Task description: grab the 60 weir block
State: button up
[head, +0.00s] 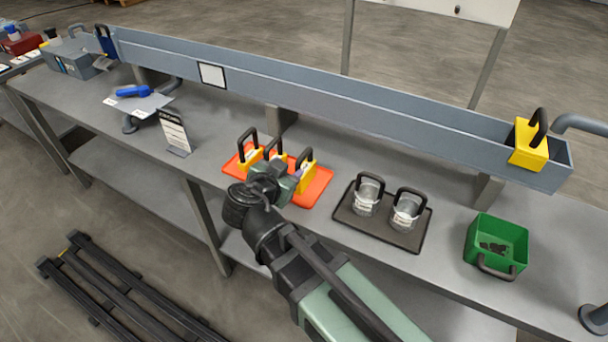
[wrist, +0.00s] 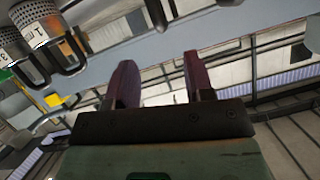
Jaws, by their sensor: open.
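Three yellow weir blocks with black loop handles stand on an orange mat (head: 318,190): a left one (head: 249,160), a middle one (head: 272,155) and a right one (head: 306,182). Their numbers cannot be read, so I cannot tell which is the 60. My gripper (head: 289,174) is in front of the mat and partly hides the blocks. In the wrist view its two dark purple fingers (wrist: 162,84) are apart, with nothing between them. A small yellow patch (wrist: 54,100) shows at the left there.
Another yellow block (head: 529,146) sits in the long grey trough (head: 350,95) at its right end. Two metal jugs (head: 368,194) stand on a dark tray (head: 386,235) right of the mat. A green bin (head: 497,244) is farther right. A sign (head: 174,132) stands left.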

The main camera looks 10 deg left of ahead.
aim_at(300, 160)
jog(key=b+x, duration=0.3)
jog(key=x, duration=0.7)
jog(key=shift+w+b, duration=0.35)
grip_shut()
